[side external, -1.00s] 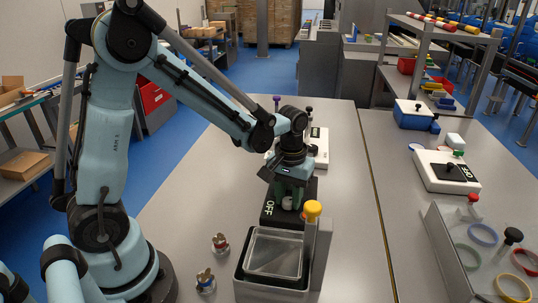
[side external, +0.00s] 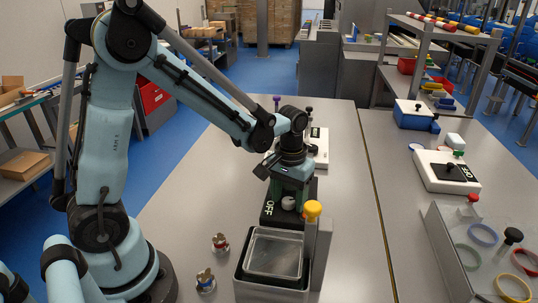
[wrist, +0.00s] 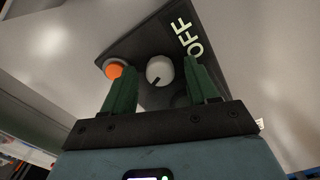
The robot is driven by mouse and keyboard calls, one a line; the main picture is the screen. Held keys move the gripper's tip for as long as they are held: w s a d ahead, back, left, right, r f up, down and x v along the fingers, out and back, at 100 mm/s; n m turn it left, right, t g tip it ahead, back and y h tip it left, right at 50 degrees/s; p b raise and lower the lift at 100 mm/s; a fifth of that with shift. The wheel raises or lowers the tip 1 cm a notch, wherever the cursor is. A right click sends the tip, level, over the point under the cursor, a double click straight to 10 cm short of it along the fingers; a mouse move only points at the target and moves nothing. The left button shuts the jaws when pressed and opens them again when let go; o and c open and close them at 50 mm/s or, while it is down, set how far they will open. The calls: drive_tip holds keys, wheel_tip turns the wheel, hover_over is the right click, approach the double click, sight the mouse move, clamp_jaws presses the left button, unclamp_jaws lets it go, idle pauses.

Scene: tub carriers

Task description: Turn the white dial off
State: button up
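The white dial (wrist: 159,70) sits on a black panel (wrist: 147,38) and has a dark pointer mark on its lower side. The panel carries white OFF lettering (wrist: 182,38), to the upper right of the dial in the wrist view. In the side view the dial (side external: 288,203) shows below my gripper. My gripper (wrist: 158,78) is open, with one green finger on each side of the dial. Gaps show between the dial and both fingers. The side view shows the gripper (side external: 288,199) low over the panel. The finger tips' exact height is hard to tell.
An orange button (wrist: 114,69) sits beside the left finger in the wrist view. A grey metal tub (side external: 273,252) and a yellow-topped post (side external: 313,209) stand close in front of the panel. Two small knobs (side external: 220,242) (side external: 205,281) lie on the table to the left.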

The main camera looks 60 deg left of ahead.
sight(288, 199)
idle(0.3)
drive_tip(key=n, duration=0.7)
wheel_tip(288, 199, up, 12)
drive_tip(key=m, duration=0.5)
drive_tip(key=f, duration=1.2)
drive_tip(key=shift+w+a+f, duration=0.15)
drive_tip(key=shift+w+f, duration=0.05)
drive_tip(key=shift+f, duration=0.1)
drive_tip(key=n, duration=0.5)
drive_tip(key=shift+s+r+n, duration=0.1)
drive_tip(key=shift+n, duration=0.3)
wheel_tip(288, 199, up, 12)
drive_tip(key=s+d+m+t, duration=0.1)
drive_tip(key=s+m+t, duration=0.4)
drive_tip(key=m, duration=0.5)
drive_tip(key=shift+s+d+t, duration=0.15)
drive_tip(key=shift+s+t, duration=0.25)
drive_tip(key=shift+s, duration=0.6)
